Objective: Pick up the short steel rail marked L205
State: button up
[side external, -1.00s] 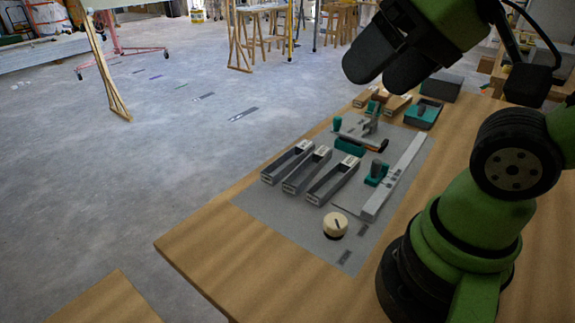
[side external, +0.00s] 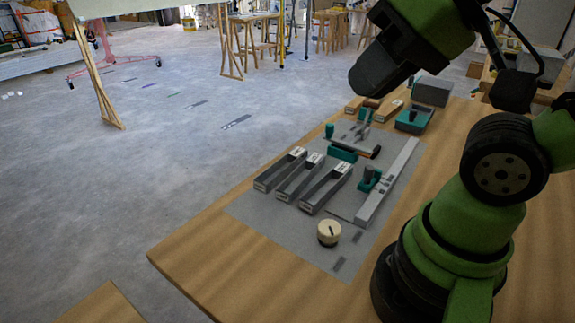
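Three short steel rails lie side by side on the grey mat (side external: 278,236): a left one (side external: 277,172), a middle one (side external: 298,180) and a right one (side external: 323,191). Each is an open grey channel with a pale label at its far end. The lettering is too small to read, so I cannot tell which is L205. My gripper (side external: 368,82) is in the air at the top, beyond and above the rails, well apart from them. Its dark fingers overlap in this view, so their opening is hidden. I see nothing held in it.
A long pale bar (side external: 387,183) and a green-handled tool (side external: 368,178) lie right of the rails. A cream round knob (side external: 329,232) stands nearer. Green clamp-like tools (side external: 345,150), wooden blocks (side external: 387,109) and a grey box (side external: 432,91) are farther back. The table's left edge is close.

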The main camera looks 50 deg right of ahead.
jog(key=m+g+h, duration=0.2)
jog(key=m+g, duration=0.5)
jog(key=m, duration=0.7)
send_over(283, 168)
jog(key=s+a, duration=0.1)
jog(key=s, duration=0.2)
notch_tip(283, 168, down, 20)
notch_tip(283, 168, down, 5)
jog(key=shift+a+r, duration=0.15)
jog(key=shift+r, duration=0.05)
jog(key=shift+w+a+f, duration=0.1)
jog(key=shift+f, duration=2.9)
grip_shut()
